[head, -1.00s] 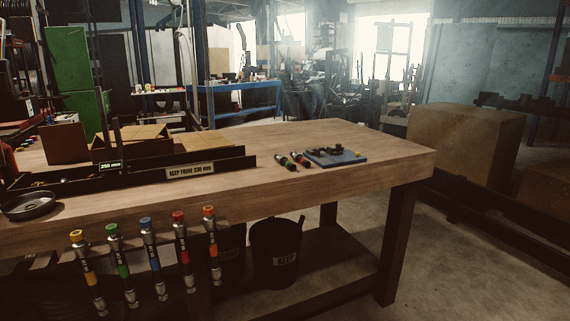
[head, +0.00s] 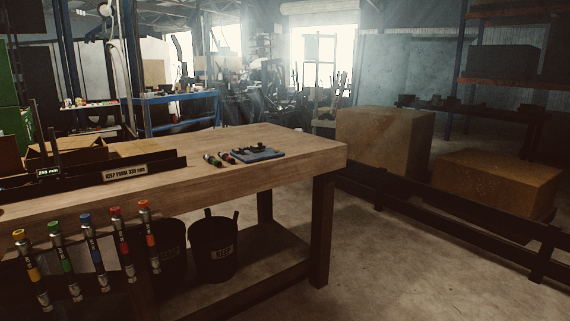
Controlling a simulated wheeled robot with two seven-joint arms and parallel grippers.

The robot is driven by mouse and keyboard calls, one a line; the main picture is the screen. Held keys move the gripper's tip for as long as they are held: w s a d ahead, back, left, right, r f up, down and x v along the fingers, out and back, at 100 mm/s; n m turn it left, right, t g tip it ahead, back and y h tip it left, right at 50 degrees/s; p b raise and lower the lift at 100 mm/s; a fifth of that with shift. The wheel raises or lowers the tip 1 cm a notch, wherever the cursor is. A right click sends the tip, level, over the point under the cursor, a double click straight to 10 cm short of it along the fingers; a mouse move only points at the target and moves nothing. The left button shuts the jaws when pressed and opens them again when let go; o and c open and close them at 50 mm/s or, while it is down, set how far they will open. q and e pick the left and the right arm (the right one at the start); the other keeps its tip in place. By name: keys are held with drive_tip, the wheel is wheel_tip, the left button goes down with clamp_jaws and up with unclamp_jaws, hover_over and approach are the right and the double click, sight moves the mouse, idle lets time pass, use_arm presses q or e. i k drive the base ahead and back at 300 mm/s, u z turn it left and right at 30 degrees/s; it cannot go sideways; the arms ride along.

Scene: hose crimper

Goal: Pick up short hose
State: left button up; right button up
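Two short dark pieces with coloured ends, which look like short hoses (head: 212,160), lie side by side on the wooden workbench (head: 230,178), just left of a blue mat (head: 262,155) with small dark parts on it. One has a red end and one a green end. Several longer tools or hoses with coloured caps (head: 88,240) hang along the bench's front edge at the left. I cannot tell which one is the short hose. Neither of my grippers shows in the head view.
A black rail labelled "KEEP FROM 230 mm" (head: 125,172) stands on the bench at the left. A black bucket marked KEEP (head: 212,252) is on the lower shelf. Large boxes (head: 497,184) stand behind a dark low rail at the right. The floor (head: 400,265) right of the bench is clear.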

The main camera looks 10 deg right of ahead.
sight(210, 159)
drive_tip(key=z, duration=0.55)
drive_tip(key=i, duration=0.95)
drive_tip(key=u, duration=0.35)
drive_tip(key=i, duration=0.95)
drive_tip(key=u, duration=0.9)
